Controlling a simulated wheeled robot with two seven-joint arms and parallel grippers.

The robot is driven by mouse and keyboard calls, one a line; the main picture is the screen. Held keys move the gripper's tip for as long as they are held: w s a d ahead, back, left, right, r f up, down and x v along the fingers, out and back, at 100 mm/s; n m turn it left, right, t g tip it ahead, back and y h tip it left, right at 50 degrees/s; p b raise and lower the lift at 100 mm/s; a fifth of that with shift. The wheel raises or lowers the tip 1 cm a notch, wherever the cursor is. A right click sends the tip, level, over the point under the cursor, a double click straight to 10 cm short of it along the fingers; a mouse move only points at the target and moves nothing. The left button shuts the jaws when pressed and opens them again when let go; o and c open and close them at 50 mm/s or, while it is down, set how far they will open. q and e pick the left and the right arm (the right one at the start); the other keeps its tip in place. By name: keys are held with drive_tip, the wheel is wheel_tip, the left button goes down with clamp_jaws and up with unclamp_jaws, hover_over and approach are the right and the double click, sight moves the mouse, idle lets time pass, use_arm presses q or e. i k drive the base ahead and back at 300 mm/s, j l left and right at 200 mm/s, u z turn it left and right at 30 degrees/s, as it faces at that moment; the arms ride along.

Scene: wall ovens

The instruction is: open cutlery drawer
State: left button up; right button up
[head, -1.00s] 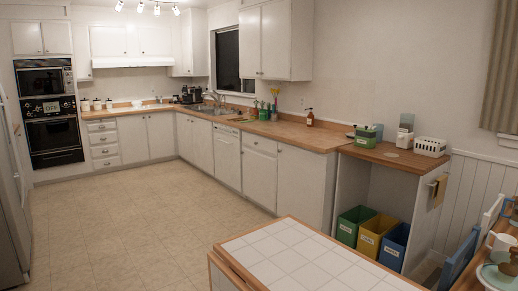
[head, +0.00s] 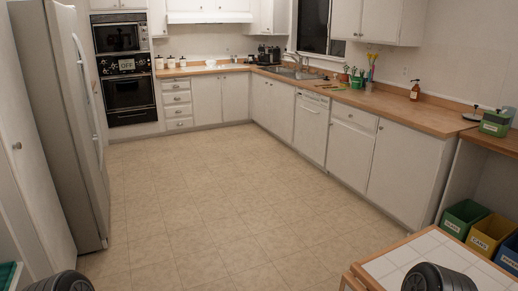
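A stack of several white drawers (head: 177,104) with small handles stands at the far left, just right of the wall ovens. All of them look shut. Another single shut drawer (head: 354,118) sits under the right-hand counter, above a cabinet door. No label shows which one is the cutlery drawer, and no cutlery is visible. Neither of my grippers is in view. Only dark rounded parts of my arms show at the bottom left and bottom right edges, far from the drawers.
The tiled floor (head: 205,200) is open up to the drawers. A fridge (head: 65,120) borders it on the left. A white-tiled table (head: 415,255) stands at the near right, with coloured bins (head: 490,233) beyond. Wall ovens (head: 127,90) and a dishwasher (head: 312,127) are shut.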

sight(368, 121)
drive_tip(key=i+j, duration=0.15)
drive_tip(key=i, duration=0.35)
drive_tip(key=i+j, duration=0.15)
drive_tip(key=i, duration=0.4)
drive_tip(key=i+j, duration=0.15)
drive_tip(key=i, duration=0.35)
drive_tip(key=i+j, duration=0.15)
drive_tip(key=i, duration=0.35)
drive_tip(key=i+l+z, duration=0.25)
drive_tip(key=i, duration=0.35)
drive_tip(key=i+l+z, duration=0.25)
drive_tip(key=i, duration=0.35)
drive_tip(key=i+z, duration=0.3)
drive_tip(key=i, duration=0.3)
drive_tip(key=i+j+z, duration=0.25)
drive_tip(key=i, duration=0.35)
drive_tip(key=i+j+z, duration=0.25)
drive_tip(key=i, duration=0.35)
drive_tip(key=i+z, duration=0.2)
drive_tip(key=i, duration=0.9)
